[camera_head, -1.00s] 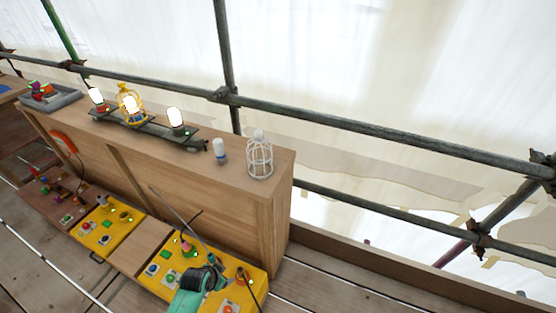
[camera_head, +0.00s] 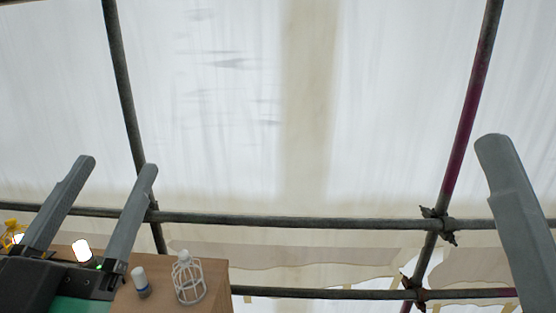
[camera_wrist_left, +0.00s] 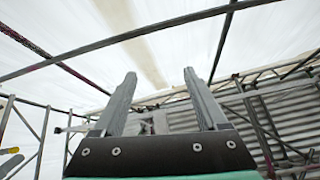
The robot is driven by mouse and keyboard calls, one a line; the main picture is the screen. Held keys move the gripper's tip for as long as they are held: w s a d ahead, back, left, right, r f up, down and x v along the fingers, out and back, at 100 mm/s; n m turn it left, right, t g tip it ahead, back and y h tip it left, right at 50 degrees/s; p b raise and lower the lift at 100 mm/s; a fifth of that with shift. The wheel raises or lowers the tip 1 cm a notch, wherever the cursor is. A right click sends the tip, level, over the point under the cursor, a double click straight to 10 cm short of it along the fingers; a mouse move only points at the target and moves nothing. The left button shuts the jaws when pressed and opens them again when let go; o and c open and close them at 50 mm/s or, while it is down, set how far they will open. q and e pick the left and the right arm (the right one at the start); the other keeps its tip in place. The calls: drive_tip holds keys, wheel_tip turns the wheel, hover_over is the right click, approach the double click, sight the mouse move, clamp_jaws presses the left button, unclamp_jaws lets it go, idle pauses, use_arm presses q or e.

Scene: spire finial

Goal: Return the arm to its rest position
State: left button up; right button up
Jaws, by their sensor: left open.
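My left gripper (camera_head: 118,165) points up at the lower left of the head view. Its two grey fingers are spread with nothing between them. In the left wrist view the fingers (camera_wrist_left: 159,73) also stand apart and empty, against the white sheeting. A single grey finger of my right gripper (camera_head: 512,205) rises at the right edge of the head view. Its other finger is out of frame, so its opening cannot be told.
A wooden cabinet top (camera_head: 217,290) carries a white wire cage (camera_head: 190,280), a small white-and-blue cylinder (camera_head: 141,283) and a lit lamp (camera_head: 82,250). A yellow cage (camera_head: 14,232) shows partly at left. Scaffold poles (camera_head: 300,221) cross behind, before white sheeting (camera_head: 230,110).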

use_arm(q)
drive_tip(key=s+r+n+t, duration=0.25)
drive_tip(key=s+r, duration=0.25)
drive_tip(key=s, duration=0.4)
wheel_tip(320, 180, up, 38)
drive_tip(key=p, duration=3.8)
drive_tip(key=shift+w+a+f+m+h, duration=0.15)
drive_tip(key=shift+w+m+h, duration=0.15)
drive_tip(key=shift+m+h, duration=0.1)
